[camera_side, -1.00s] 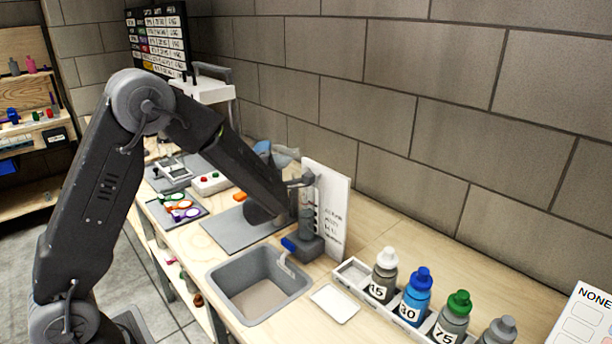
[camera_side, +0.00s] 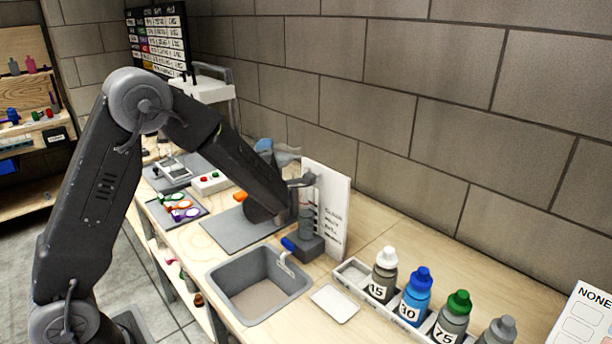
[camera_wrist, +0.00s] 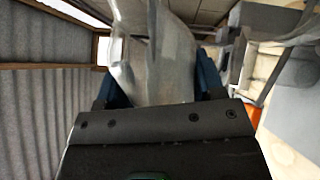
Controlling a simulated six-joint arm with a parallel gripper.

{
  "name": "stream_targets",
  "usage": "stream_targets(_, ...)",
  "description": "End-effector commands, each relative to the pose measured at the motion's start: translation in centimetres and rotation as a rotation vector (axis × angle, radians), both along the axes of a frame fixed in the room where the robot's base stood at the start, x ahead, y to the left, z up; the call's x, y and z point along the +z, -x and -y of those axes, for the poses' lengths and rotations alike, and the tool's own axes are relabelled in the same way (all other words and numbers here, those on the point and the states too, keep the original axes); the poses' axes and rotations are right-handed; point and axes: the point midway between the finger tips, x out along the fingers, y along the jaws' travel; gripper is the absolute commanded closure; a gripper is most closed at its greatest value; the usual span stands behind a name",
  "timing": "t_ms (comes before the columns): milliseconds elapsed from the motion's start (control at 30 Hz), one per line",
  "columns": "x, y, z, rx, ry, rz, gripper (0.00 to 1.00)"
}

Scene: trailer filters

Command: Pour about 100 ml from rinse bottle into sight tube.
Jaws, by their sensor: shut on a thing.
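The rinse bottle (camera_wrist: 155,45) is a pale, translucent bottle filling the upper middle of the wrist view. My gripper (camera_wrist: 158,85) is shut on it, with a blue finger on each side. In the side view the bottle (camera_side: 287,155) shows as a pale, tilted shape behind my forearm, beside a blue finger of my gripper (camera_side: 263,146). The sight tube (camera_side: 307,211) stands upright on a dark grey base with a blue valve handle, in front of a white lettered board. The bottle is above and behind it in the picture. I cannot make out a stream or the liquid level.
A grey basin (camera_side: 258,285) is sunk in the bench left of a small white pad (camera_side: 335,303). A white rack (camera_side: 350,272) holds several capped, numbered bottles at the right. A grey mat (camera_side: 238,230) lies behind the basin. A block wall closes the back.

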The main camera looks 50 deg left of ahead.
Motion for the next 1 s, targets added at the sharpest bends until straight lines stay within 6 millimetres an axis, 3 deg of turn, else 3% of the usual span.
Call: stream_targets(1000, 0.22, -0.1, 0.08, 0.0, -0.011, -0.008, 0.73)
